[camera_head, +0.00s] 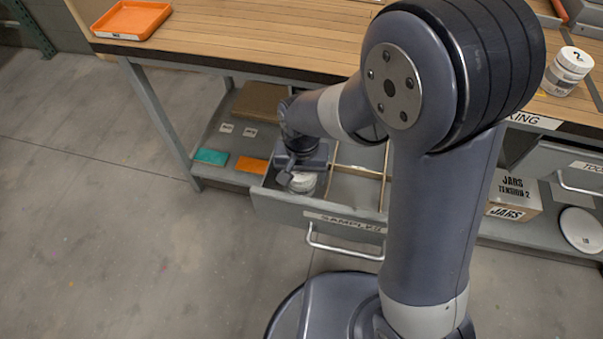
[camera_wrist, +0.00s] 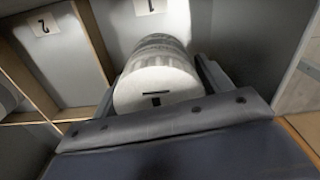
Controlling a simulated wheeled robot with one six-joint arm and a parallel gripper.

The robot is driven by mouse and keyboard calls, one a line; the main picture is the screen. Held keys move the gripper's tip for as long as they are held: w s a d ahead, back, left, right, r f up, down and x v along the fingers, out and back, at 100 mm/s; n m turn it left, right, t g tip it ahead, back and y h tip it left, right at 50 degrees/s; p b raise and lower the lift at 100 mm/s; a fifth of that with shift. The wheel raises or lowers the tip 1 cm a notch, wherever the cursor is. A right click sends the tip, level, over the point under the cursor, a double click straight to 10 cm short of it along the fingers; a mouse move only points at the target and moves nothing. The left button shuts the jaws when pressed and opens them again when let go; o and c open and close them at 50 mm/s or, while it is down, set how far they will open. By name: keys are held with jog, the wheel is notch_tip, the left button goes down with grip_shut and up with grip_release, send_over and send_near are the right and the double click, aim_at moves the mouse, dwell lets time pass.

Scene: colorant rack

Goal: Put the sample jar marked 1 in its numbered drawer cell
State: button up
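The sample jar (camera_wrist: 155,88) has a white lid with a dark 1 and a line on it. In the wrist view it sits between the fingers of my gripper (camera_wrist: 157,78), which look closed against its sides. The jar is inside a drawer cell whose wall carries a label 1 (camera_wrist: 150,6). In the head view the jar (camera_head: 302,182) shows under my gripper (camera_head: 298,172), low in the left part of the open SAMPLES drawer (camera_head: 318,218). Whether the jar rests on the cell floor is hidden.
A neighbouring empty cell carries a label 2 (camera_wrist: 43,24). Wooden dividers (camera_head: 334,168) part the drawer. A jar marked 2 (camera_head: 567,72) stands on the bench (camera_head: 260,38), with an orange tray (camera_head: 132,19) at its left. A box of jars (camera_head: 514,195) sits on the lower shelf.

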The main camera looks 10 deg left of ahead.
notch_tip(320, 180, up, 12)
jog(key=p, duration=0.2)
jog(key=shift+r+p, duration=0.2)
jog(key=shift+p, duration=0.15)
dwell(1.3)
